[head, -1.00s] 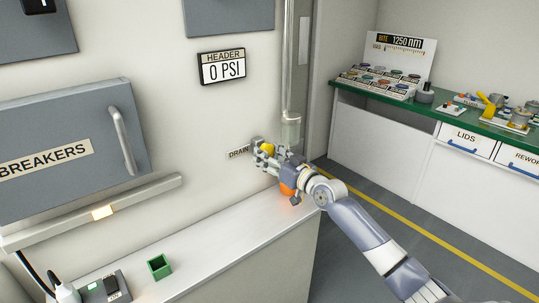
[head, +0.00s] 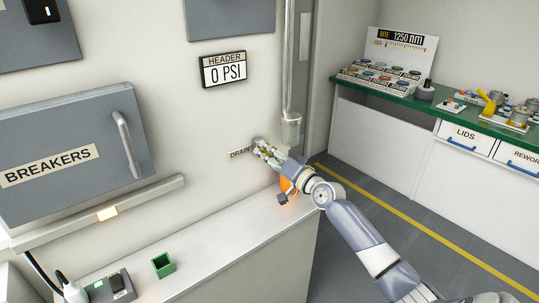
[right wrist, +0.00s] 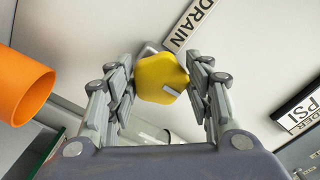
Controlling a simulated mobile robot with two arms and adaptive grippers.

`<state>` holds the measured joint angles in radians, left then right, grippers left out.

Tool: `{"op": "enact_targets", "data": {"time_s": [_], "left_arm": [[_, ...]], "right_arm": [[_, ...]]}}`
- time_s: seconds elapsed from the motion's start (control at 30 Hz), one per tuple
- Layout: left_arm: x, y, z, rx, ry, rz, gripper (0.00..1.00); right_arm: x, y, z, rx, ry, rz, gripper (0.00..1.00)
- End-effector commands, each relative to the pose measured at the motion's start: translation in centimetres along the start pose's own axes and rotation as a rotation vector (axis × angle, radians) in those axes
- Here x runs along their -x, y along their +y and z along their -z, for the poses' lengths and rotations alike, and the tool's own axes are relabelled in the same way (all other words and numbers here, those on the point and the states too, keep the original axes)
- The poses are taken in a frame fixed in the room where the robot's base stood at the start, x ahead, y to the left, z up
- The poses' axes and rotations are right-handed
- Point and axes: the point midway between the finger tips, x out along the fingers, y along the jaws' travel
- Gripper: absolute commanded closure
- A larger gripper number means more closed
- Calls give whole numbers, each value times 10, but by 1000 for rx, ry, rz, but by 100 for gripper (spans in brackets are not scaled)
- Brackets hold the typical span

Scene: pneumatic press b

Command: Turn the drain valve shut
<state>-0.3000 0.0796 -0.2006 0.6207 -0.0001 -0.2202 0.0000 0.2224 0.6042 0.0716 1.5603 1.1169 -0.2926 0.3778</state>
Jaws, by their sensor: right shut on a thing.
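The drain valve's yellow knob (right wrist: 160,80) sits on the wall beside the DRAIN label (right wrist: 192,25) in the right wrist view. My right gripper (head: 264,148) reaches it at the wall, next to the same label (head: 240,153) in the head view. In the right wrist view its two fingers (right wrist: 165,88) stand on either side of the knob, shut on it. A pale tab shows on the knob's face. In the head view my gripper hides the knob. My left gripper is not in view.
An orange cylinder (right wrist: 22,85) is close beside the gripper, partly hidden behind my wrist in the head view (head: 288,187). A clear vertical tube (head: 290,130) stands just right. The header display (head: 223,70) reads 0 PSI. A ledge (head: 225,235) lies below.

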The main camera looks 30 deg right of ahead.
Motion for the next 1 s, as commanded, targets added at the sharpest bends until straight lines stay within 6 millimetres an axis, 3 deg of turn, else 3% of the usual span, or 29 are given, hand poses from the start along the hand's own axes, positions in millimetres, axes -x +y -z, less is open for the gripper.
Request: {"op": "enact_targets", "data": {"time_s": [0.63, 0.67, 0.73, 1.0], "left_arm": [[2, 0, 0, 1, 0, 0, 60], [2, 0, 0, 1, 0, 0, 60], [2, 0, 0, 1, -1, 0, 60], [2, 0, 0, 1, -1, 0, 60]], "right_arm": [[0, -1, 2, -54, 5, 2, 76], [0, -1, 2, -54, 5, 2, 48], [0, -1, 2, -53, 5, 2, 33], [0, 0, 1, -51, 2, 0, 33]]}}
